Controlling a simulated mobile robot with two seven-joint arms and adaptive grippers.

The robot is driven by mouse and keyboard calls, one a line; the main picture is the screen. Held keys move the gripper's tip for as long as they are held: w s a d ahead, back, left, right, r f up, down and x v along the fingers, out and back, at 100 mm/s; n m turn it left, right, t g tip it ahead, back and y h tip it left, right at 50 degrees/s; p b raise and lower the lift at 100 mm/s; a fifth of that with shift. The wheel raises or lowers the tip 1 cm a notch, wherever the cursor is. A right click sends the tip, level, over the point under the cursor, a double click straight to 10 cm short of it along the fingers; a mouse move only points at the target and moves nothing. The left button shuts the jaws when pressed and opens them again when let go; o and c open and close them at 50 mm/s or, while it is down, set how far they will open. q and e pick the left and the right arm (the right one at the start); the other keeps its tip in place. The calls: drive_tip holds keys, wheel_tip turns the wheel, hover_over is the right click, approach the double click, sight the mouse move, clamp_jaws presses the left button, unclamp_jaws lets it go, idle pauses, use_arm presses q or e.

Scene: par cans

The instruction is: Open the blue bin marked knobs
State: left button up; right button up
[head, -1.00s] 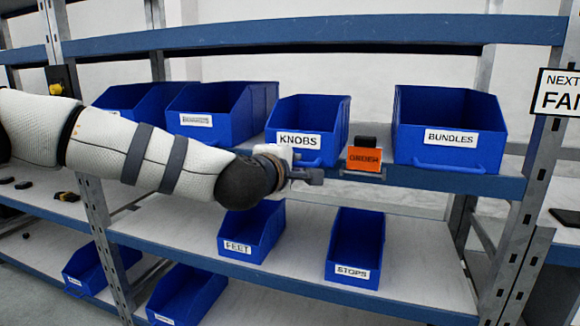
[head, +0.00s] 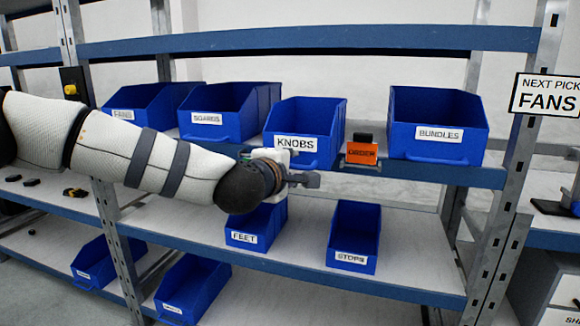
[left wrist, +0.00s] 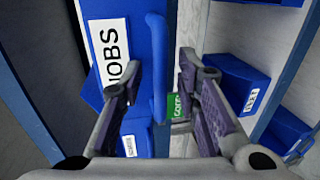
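The blue bin marked KNOBS (head: 326,152) stands on the upper shelf in the head view, left of the orange marker. In the left wrist view its blue front (left wrist: 112,8), its white label and its vertical-looking blue handle bar (left wrist: 158,75) are close. My left gripper (head: 308,180) is just below and in front of this bin. In the left wrist view its fingers (left wrist: 155,85) are spread, with the handle bar showing between them. Whether a finger touches the handle cannot be told. My right gripper is not in view.
The orange marker (head: 361,151) stands close right of KNOBS. FEET (head: 243,239) and STOPS (head: 352,258) bins sit below.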

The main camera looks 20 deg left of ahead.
use_arm(q)
drive_tip(key=v, duration=1.2)
drive_tip(key=s+d+f+m+g, duration=0.1)
drive_tip(key=s+f+m+g, duration=0.25)
drive_tip(key=f, duration=0.55)
drive_tip(key=s+d+f+m+g+h+p, duration=0.15)
drive_tip(key=s+f, duration=0.35)
drive_tip(key=f, duration=0.5)
drive_tip(key=s+f+m+g, duration=0.3)
drive_tip(key=s+f, duration=0.1)
drive_tip(key=f, duration=0.5)
drive_tip(key=s+a+f+m+g, duration=0.2)
drive_tip(key=s+f+m+g, duration=0.2)
drive_tip(key=s+f, duration=0.8)
drive_tip(key=s+a+f+m+g+y, duration=0.1)
drive_tip(key=s+a+m+g, duration=0.1)
drive_tip(key=s, duration=0.8)
drive_tip(key=s+a+f+m+g+y, duration=0.1)
drive_tip(key=s+a+m+g, duration=0.2)
drive_tip(key=s, duration=0.8)
drive_tip(key=shift+s+a+g+p, duration=0.25)
drive_tip(key=shift+s+g+p, duration=0.1)
drive_tip(key=shift+g, duration=0.15)
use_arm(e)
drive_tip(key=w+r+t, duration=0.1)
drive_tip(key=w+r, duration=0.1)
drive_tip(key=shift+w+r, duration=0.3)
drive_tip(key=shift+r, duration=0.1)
